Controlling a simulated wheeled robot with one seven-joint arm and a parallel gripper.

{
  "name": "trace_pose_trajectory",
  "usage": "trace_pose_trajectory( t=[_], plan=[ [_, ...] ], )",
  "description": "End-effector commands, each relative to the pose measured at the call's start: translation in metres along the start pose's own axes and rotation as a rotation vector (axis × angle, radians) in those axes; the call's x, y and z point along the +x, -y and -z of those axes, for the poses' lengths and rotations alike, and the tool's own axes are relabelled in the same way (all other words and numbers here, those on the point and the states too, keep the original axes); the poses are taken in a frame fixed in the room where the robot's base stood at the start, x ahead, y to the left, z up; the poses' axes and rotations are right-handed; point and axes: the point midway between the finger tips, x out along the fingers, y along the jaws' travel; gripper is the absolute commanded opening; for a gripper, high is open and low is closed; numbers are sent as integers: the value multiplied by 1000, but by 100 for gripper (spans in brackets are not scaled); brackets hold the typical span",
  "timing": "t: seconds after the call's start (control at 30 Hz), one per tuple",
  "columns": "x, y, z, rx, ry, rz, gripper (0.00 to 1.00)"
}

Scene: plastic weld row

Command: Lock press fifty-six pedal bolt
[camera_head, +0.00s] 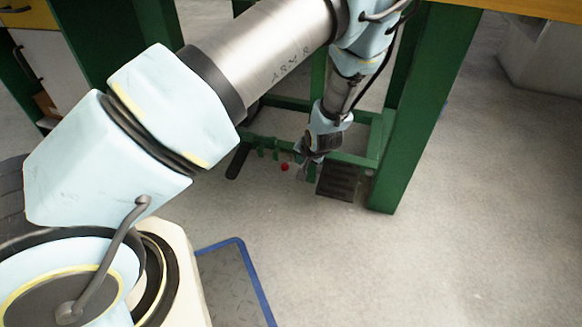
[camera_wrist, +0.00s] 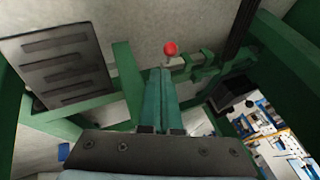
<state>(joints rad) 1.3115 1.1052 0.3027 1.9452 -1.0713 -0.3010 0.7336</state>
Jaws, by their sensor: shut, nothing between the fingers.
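The bolt's red knob (camera_head: 285,168) shows low on the press frame, left of the pedal, in the head view. In the wrist view the red knob (camera_wrist: 170,48) stands just beyond my fingertips on a short pale stem, beside green brackets (camera_wrist: 192,66). My gripper (camera_head: 301,173) is shut and empty, between the knob and the pedal in the head view. In the wrist view its fingers (camera_wrist: 161,76) are together; whether they touch the stem I cannot tell. The dark ribbed pedal (camera_head: 338,182) is right of my gripper, and the pedal (camera_wrist: 58,65) is at upper left in the wrist view.
A green press leg (camera_head: 415,125) stands right of the pedal, and green crossbars (camera_head: 350,158) run behind my gripper. A yellow tabletop edge (camera_head: 520,5) is above. A blue-edged mat (camera_head: 245,265) lies in front. Open concrete floor (camera_head: 400,270) spreads to the right.

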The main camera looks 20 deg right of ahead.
Motion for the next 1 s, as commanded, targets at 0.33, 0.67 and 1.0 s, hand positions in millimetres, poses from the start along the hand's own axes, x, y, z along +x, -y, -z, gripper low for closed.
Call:
trace_pose_trajectory(
  t=[0.33,0.67,1.0],
  plan=[
    [42,-2,-3,-1,2,0,0],
    [92,-1,-1,-2,0,0,0],
    [100,0,0,-1,1,-1,0]
  ],
)
